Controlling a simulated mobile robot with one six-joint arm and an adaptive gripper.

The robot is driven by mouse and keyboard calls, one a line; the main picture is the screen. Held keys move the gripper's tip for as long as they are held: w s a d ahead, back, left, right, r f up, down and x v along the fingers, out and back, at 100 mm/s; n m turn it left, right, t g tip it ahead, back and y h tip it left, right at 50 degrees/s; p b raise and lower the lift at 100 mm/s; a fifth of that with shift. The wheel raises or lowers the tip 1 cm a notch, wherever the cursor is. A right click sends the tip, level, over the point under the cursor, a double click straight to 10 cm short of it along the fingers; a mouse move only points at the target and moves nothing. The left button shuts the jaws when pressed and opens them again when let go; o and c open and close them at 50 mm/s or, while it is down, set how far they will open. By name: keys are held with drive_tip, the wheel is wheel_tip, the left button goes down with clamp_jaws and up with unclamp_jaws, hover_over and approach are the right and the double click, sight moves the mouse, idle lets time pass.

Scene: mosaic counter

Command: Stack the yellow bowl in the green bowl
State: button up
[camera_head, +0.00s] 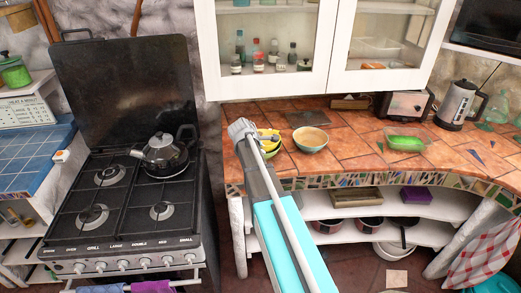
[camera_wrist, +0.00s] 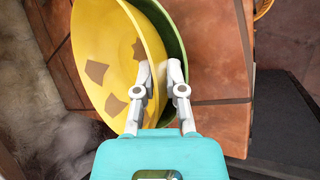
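The yellow bowl (camera_wrist: 104,62), with brown patches, fills the left of the wrist view. The green bowl (camera_wrist: 178,44) shows as a band along its right edge. The yellow bowl seems to sit inside the green bowl, but its base is hidden. In the head view, the yellow bowl (camera_head: 268,144) and a bit of green bowl (camera_head: 272,154) show at the counter's left, partly hidden by my arm. My gripper (camera_wrist: 160,72) is at their rims, its fingers parted by a small gap: left finger over the yellow bowl, right finger over the green. It also shows in the head view (camera_head: 267,138).
Further right are a green-filled glass dish (camera_head: 407,139), a toaster (camera_head: 403,105) and a kettle (camera_head: 457,106). The stove (camera_head: 125,205) is at the left; cabinets (camera_head: 310,88) hang above.

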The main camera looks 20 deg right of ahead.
drive_tip(key=shift+r, duration=0.1)
idle(0.3)
drive_tip(key=shift+r+p, duration=0.6)
drive_tip(key=shift+p, duration=0.05)
drive_tip(key=shift+s+a+r+p, duration=0.1)
drive_tip(key=shift+a+r+p, duration=0.05)
drive_tip(key=shift+r+p, duration=0.2)
drive_tip(key=p+v, duration=0.8)
drive_tip(key=v, duration=0.3)
drive_tip(key=shift+a+p, duration=0.1)
drive_tip(key=shift+p, duration=0.25)
drive_tip(key=s+a+f+m+g+y, duration=0.1)
drive_tip(key=s+a+m+y, duration=0.1)
drive_tip(key=s+a+m, duration=0.2)
drive_tip(key=s+a+f+m+g+y, duration=0.1)
drive_tip(key=s+a+m+y, duration=0.1)
drive_tip(key=s+a, duration=0.3)
drive_tip(key=s+a+f+m+g+y, duration=0.1)
drive_tip(key=s+a+m, duration=0.4)
drive_tip(key=s, duration=0.6)
drive_tip(key=shift+s+f+m+y, duration=0.25)
drive_tip(key=shift+f+y, duration=0.2)
drive_tip(key=shift+y, duration=0.45)
drive_tip(key=shift+w, duration=0.1)
